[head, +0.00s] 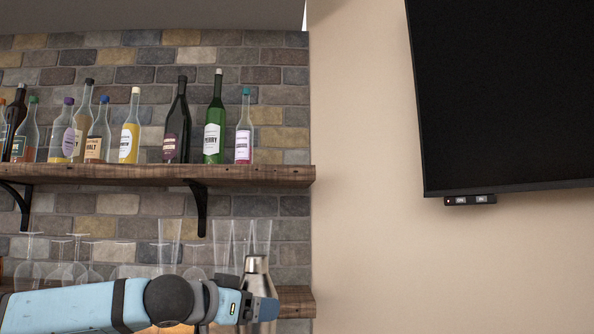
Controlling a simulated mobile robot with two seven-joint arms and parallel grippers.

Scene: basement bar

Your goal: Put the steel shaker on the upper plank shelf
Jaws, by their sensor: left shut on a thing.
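The steel shaker (257,266) shows at the bottom of the head view, in front of the right end of the lower shelf. It looks upright, and its lower part is hidden behind my gripper. My left gripper (262,309) is shut on the steel shaker. The upper plank shelf (262,176) runs along the brick wall above the shaker and ends just right of it. My right gripper is not in view.
The lower shelf (297,300) bears several glasses (170,240). A dark screen (510,90) hangs at right.

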